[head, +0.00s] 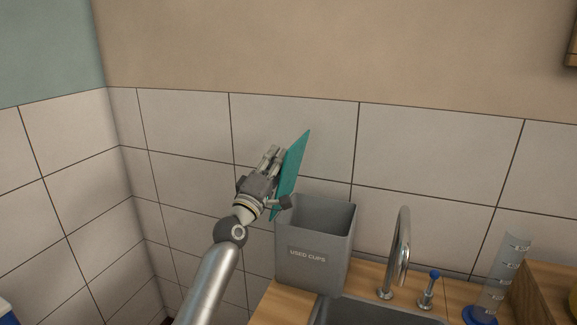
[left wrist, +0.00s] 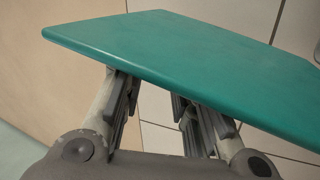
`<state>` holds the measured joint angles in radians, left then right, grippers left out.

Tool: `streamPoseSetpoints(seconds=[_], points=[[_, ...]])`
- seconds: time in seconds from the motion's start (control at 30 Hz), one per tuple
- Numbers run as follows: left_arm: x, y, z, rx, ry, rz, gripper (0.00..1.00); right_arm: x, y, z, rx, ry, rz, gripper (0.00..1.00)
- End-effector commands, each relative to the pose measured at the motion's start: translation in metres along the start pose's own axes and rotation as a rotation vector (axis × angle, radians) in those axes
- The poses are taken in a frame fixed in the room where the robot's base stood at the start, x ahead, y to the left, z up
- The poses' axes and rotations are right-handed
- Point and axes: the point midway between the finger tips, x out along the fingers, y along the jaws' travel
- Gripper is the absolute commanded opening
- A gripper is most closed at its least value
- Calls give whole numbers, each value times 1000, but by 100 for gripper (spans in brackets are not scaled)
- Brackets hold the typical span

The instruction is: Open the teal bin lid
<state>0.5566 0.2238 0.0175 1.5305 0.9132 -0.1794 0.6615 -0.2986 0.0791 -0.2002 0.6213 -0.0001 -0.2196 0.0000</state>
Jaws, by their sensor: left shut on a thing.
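The teal lid (head: 294,165) stands steeply tilted at the left edge of the grey bin (head: 310,272), which is labelled "USED CUPS". The bin's mouth is uncovered and its dark inside shows. My left gripper (head: 275,157) is at the left face of the lid, shut on it. In the left wrist view the lid (left wrist: 190,60) spans the picture in front of the fingers (left wrist: 152,95) and hides their tips. My right gripper is not in view.
A tap (head: 402,245) stands right of the bin behind a grey sink (head: 375,312). A blue-topped dispenser (head: 428,290) and a clear measuring cylinder (head: 505,270) with a blue base are farther right. A tiled wall (head: 430,160) is close behind.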

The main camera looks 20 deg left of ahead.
Motion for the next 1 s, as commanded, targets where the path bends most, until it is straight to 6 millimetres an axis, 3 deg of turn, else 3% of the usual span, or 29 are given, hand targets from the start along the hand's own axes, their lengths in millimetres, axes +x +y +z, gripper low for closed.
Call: streamPoseSetpoints(seconds=[0.3, 0.8, 0.83, 1.0], points=[[-2, -4, -16, -100, 44, 0, 0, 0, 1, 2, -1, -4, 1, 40], [-2, -5, -19, -115, 50, 0, 0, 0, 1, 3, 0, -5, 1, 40], [-2, -5, -19, -115, 50, 0, 29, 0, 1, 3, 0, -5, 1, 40], [-2, -5, -19, -115, 49, 0, 47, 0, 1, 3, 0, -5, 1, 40]])
